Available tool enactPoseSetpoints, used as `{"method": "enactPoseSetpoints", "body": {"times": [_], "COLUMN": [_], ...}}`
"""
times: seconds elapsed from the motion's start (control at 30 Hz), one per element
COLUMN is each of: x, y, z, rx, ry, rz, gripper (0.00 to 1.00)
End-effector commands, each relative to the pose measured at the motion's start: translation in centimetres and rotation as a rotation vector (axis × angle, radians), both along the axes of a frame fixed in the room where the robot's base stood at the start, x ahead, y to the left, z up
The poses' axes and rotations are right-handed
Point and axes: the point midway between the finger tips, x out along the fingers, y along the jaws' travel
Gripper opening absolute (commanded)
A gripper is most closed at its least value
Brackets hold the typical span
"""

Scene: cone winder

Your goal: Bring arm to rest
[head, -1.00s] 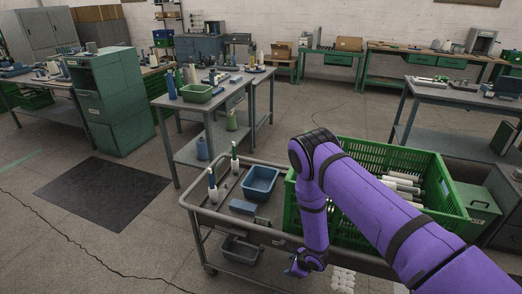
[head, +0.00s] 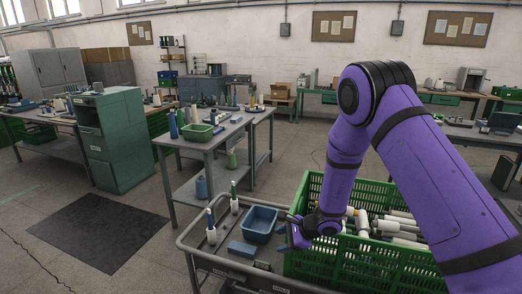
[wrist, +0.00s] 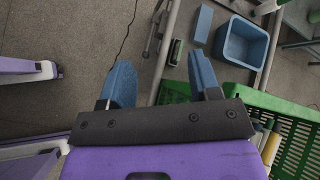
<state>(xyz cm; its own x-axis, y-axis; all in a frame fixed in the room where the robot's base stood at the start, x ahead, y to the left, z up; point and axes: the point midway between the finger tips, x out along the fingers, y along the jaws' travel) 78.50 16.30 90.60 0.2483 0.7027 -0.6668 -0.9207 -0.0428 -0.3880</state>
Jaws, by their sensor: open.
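My purple arm reaches in from the right in the head view and bends down over the cart. My gripper (wrist: 163,85) shows in the wrist view with its two blue fingers spread apart and nothing between them. In the head view its end (head: 297,232) is beside the left end of the green crate (head: 345,262), partly hidden by the wrist. Below the open fingers the wrist view shows floor and the cart's rail.
The crate holds several white cones and tubes. A blue bin (head: 259,223), a blue block (head: 243,249) and two bottle-like items (head: 211,232) stand on the grey cart. A table (head: 205,142) with a green tray is behind.

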Motion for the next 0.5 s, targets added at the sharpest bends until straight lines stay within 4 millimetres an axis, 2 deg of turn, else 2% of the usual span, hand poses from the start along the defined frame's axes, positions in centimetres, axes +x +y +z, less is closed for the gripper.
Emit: {"method": "enactPoseSetpoints", "body": {"times": [0.03, 0.2, 0.5], "x": [-0.1, -1.3, -5.5], "y": [-0.1, -0.7, -3.0], "z": [2.6, 9.7, 20.5], "rx": [0.004, 0.0, -0.059], "ry": [-0.029, -0.111, -0.257], "rz": [0.037, 0.166, 0.39], "gripper": [0.57, 0.57, 0.57]}}
